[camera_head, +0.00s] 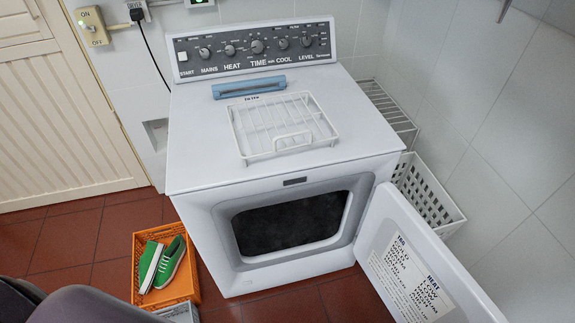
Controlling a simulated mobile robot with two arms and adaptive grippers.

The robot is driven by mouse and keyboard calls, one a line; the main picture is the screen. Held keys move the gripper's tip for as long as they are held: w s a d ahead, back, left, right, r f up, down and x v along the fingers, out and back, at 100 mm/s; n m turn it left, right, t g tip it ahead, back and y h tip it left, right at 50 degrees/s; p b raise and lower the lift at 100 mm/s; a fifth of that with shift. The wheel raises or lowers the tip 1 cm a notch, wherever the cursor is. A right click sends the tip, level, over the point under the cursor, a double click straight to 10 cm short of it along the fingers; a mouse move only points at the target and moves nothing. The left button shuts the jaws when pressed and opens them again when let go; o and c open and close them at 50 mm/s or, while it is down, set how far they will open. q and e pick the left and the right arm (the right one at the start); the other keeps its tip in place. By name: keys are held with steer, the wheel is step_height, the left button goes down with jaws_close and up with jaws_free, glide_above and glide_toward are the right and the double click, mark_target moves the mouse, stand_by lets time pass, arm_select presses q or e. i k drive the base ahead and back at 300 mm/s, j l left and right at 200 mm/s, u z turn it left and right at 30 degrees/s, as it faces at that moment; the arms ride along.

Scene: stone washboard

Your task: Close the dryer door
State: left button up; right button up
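A white dryer (200,140) stands against the wall. Its front opening (290,222) is dark inside, and I see nothing in it. The dryer door (455,290) is wide open, swung out to the right side of the opening, with its inner face and a printed label (402,280) showing. Its lower part runs out of the picture. Neither of my grippers is in view. Only dark rounded parts, which may be mine, show at the lower left edge.
An orange crate (140,290) with green shoes (170,262) stands on the red tiles left of the dryer. A grey container (182,313) is in front of it. A white basket (440,205) stands right of the dryer, near the wall. A white rack (285,125) lies on top.

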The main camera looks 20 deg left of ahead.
mark_target(418, 278)
steer(key=k+l+z, duration=0.1)
steer(key=z, duration=0.3)
steer(key=k+l+z, duration=0.1)
steer(key=l+z, duration=0.15)
steer(key=z, duration=0.15)
